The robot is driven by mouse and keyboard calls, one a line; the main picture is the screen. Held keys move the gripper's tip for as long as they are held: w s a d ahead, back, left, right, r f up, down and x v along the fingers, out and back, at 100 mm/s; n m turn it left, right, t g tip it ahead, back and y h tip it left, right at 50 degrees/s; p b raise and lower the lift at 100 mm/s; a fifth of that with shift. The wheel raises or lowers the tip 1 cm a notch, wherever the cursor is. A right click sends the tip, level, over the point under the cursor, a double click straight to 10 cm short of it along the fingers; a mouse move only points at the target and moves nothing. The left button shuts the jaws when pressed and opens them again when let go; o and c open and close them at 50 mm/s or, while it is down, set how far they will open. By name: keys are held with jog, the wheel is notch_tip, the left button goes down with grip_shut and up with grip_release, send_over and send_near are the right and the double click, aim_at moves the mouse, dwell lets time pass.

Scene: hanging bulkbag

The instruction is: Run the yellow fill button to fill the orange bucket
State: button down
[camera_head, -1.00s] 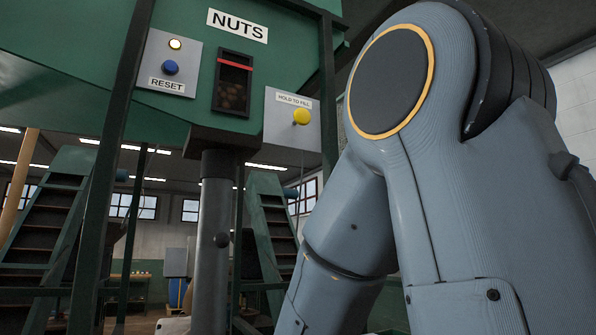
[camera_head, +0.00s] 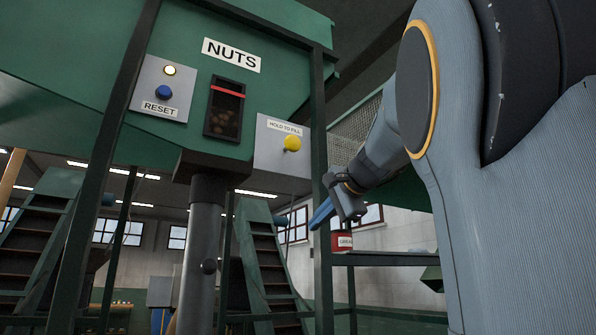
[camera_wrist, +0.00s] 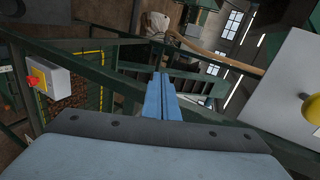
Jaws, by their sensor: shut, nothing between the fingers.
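The yellow button (camera_head: 292,144) sits on a pale grey panel (camera_head: 270,160) labelled HOLD TO FILL, on the green hopper. In the wrist view the yellow button (camera_wrist: 312,108) is cut off by the right edge. My gripper (camera_head: 318,217) is below and to the right of the button in the head view, apart from it. Its blue fingers are together and empty, and they show in the wrist view (camera_wrist: 160,88) pointing ahead, left of the button. The orange bucket is not seen in either view.
The NUTS hopper (camera_head: 180,50) carries a blue RESET button (camera_head: 163,92), a lit lamp (camera_head: 169,70) and a sight window (camera_head: 225,108). A green post (camera_head: 320,190) stands close beside my gripper. A red container (camera_head: 342,241) sits on a shelf behind. A grey box (camera_wrist: 55,82) has a red knob.

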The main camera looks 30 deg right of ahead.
aim_at(295, 143)
jog(key=s+a+r+t, duration=0.1)
jog(key=s+r, duration=0.3)
jog(key=r, duration=0.4)
jog(key=s+a+r+t, duration=0.1)
jog(key=s+r, duration=0.3)
jog(key=r, duration=0.4)
jog(key=s+a+r+m+t, duration=0.1)
jog(key=s+r+t, duration=0.1)
jog(key=s+r, duration=0.2)
notch_tip(295, 143, up, 4)
jog(key=shift+a+f, duration=0.1)
jog(key=shift+a, duration=0.2)
jog(key=shift+w, duration=0.1)
jog(key=w+p, duration=0.5)
jog(key=w, duration=0.9)
jog(key=shift+d, duration=0.1)
jog(key=w+p, duration=0.1)
jog(key=w, duration=0.2)
jog(key=shift+w+p, duration=0.2)
jog(key=shift+p, duration=0.15)
